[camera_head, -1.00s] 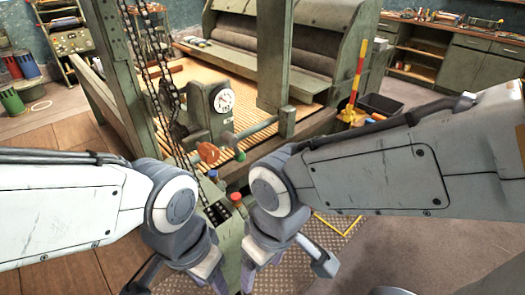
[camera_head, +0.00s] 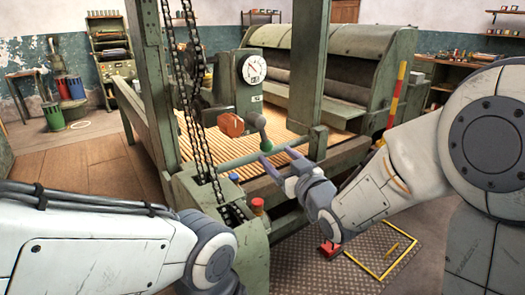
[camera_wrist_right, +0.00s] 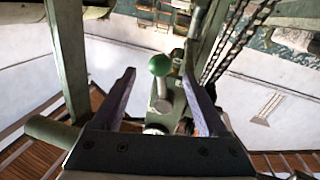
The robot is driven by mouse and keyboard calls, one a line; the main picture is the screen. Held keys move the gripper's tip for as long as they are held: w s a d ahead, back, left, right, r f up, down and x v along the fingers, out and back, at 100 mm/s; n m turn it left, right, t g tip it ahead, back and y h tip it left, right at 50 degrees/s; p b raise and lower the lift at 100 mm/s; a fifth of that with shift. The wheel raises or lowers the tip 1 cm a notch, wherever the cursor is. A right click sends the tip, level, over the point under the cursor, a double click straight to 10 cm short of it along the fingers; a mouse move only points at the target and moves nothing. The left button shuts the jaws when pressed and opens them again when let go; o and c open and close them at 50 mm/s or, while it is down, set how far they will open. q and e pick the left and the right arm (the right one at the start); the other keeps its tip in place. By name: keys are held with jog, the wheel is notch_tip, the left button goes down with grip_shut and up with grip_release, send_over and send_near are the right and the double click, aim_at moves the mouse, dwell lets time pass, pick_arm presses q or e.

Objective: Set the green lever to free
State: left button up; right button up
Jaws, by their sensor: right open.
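The green lever (camera_head: 266,145) has a round green knob on a short grey stem, below the dial on the green machine post. In the head view the knob is at the stem's lower end. My right gripper (camera_head: 277,154) is open, its two purple fingers reaching toward the knob from the lower right. In the right wrist view the lever's green knob (camera_wrist_right: 160,65) shows between the open fingertips of my right gripper (camera_wrist_right: 159,77), with space on both sides. No contact is visible. My left arm comes in at lower left; its gripper is out of view.
An orange knob (camera_head: 230,124) is just left of the lever. Chains (camera_head: 197,100) hang further left. A horizontal bar (camera_head: 243,158) runs close by the gripper. A white dial (camera_head: 254,69) is above. Blue (camera_head: 234,178) and red (camera_head: 257,205) buttons are below.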

aim_at(262, 142)
jog(key=x, duration=1)
grip_shut()
dwell(1.1)
